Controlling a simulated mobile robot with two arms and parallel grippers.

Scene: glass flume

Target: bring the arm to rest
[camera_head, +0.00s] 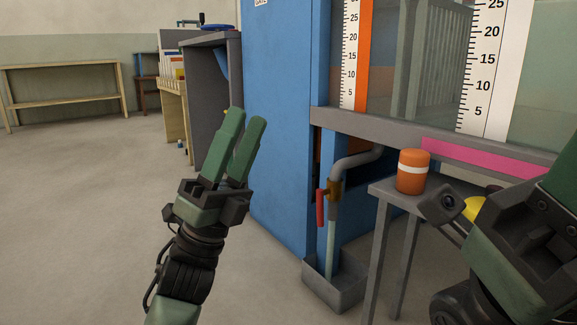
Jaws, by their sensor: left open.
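My left gripper (246,116) points up and away in the middle left of the head view. Its two green fingers stand a little apart with nothing between them, so it is open and empty. It is in front of the blue panel's left edge, with open floor to its left. Parts of my right arm (520,240) come in from the right edge, in front of the grey stand. I do not see the fingers of my right gripper.
The glass flume shows two scales (487,70) above a grey rail. A red-handled valve (321,207) sits on a pipe over a grey trough (340,292). An orange jar (412,171) stands on a grey stand (380,189). A wooden bench (60,66) is far left; floor there is clear.

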